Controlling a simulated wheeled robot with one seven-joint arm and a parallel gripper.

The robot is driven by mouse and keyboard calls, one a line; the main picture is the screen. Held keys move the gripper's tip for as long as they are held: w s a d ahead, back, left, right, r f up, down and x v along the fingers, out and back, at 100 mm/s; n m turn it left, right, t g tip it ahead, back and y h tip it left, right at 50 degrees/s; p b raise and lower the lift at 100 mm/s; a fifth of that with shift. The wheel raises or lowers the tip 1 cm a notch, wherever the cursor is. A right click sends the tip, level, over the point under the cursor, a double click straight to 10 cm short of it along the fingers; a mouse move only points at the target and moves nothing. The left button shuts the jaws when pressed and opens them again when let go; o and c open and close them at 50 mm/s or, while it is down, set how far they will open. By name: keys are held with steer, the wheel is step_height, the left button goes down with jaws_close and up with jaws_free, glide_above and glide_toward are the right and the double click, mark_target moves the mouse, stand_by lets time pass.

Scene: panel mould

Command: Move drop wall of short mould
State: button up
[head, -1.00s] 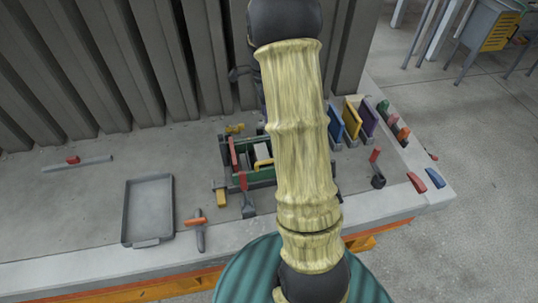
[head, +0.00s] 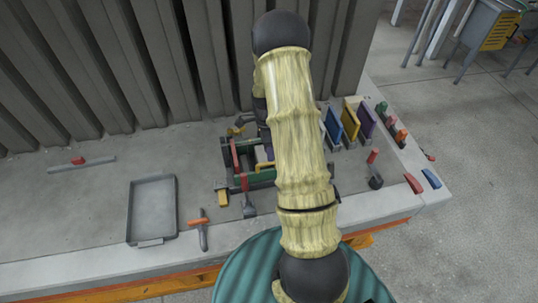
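The mould (head: 262,176) sits on the bench in the middle, with green long sides and a red upright piece (head: 234,155) near its left end. My arm covers its right part, so I cannot make out which piece is the drop wall. A dark part of my wrist or gripper (head: 263,133) shows at the arm's left edge, over the mould's back. The fingertips are hidden, and I cannot tell whether they touch anything.
An empty grey tray (head: 151,207) and an orange-handled tool (head: 199,228) lie left of the mould. A red-handled scraper (head: 247,205) is at its front. Coloured panels (head: 350,122) stand to the right, with a red-handled tool (head: 374,172) before them. A ribbed wall rises behind.

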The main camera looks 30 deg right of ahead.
mark_target(268, 170)
steer(key=shift+s+a+f+p, duration=0.1)
steer(key=shift+s+f+p, duration=0.1)
steer(key=shift+f, duration=0.75)
steer(key=shift+s+f+p, duration=0.15)
steer(key=shift+f+p, duration=0.05)
steer(key=shift+f, duration=0.7)
jaws_close()
